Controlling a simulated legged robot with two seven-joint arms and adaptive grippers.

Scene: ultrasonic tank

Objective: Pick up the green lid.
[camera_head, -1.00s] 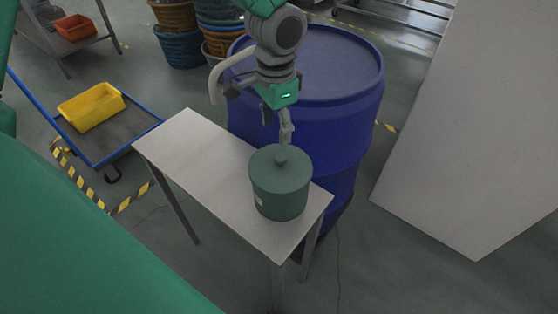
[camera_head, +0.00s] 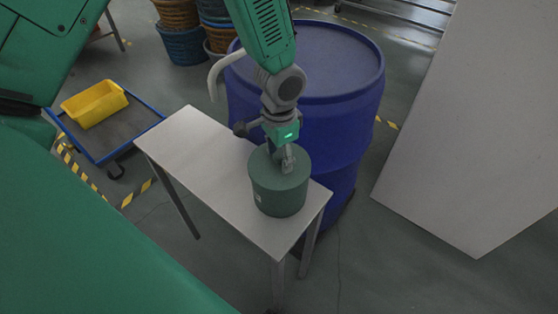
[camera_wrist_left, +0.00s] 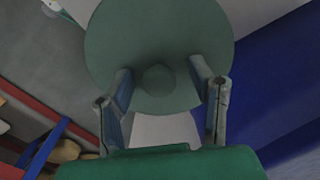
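The green lid (camera_head: 262,167) sits on a green pot (camera_head: 280,200) near the right end of a small grey table (camera_head: 190,140). In the wrist view the left gripper (camera_wrist_left: 160,72) is open, one finger on either side of the knob, with gaps between. My right gripper is not in view.
A large blue drum (camera_head: 335,120) stands right behind the table. A grey panel (camera_head: 470,130) is at the right. A blue cart (camera_head: 125,135) with a yellow bin (camera_head: 94,103) is at the left. The table's left part is bare.

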